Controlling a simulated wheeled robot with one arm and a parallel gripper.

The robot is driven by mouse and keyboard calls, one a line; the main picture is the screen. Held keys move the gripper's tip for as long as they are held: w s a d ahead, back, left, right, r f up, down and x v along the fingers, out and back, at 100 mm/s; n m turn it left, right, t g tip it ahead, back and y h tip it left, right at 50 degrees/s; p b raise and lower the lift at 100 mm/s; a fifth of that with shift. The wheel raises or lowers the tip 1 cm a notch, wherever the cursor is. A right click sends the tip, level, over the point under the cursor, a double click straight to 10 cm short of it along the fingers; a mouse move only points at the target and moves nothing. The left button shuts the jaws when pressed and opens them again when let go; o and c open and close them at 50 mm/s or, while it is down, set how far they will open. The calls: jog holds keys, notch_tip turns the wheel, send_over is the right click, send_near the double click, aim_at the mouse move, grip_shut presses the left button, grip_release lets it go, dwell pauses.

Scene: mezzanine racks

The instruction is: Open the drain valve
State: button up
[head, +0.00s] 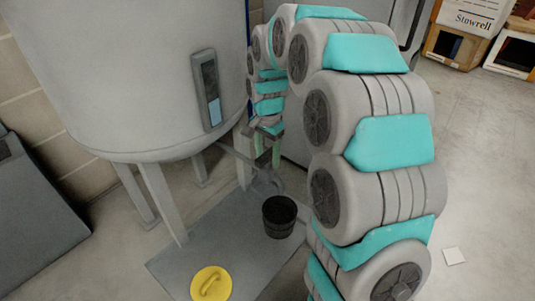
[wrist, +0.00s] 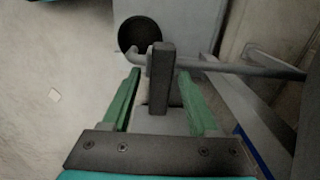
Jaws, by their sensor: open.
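The drain valve's dark upright lever (wrist: 160,90) stands in the middle of the wrist view, on a grey pipe (wrist: 235,67) that ends in a bent spout (wrist: 131,55) at left. My gripper (wrist: 159,74) is open. Its two green fingers lie on either side of the lever in this view, with a gap on each side; depth is hard to judge. In the head view my gripper (head: 268,153) is beside the pipe (head: 238,155) under the big grey tank (head: 140,70); the lever is not clear there. A black bucket (head: 279,218) stands below the spout.
A yellow lid with a handle (head: 211,284) lies on the grey floor plate (head: 185,258). Tank legs (head: 160,200) stand close to the pipe. A dark grey slanted box (head: 35,225) is at left. Open floor (head: 485,190) lies at right, with a small white square (head: 454,256) on it.

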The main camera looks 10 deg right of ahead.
grip_shut()
dwell(0.4)
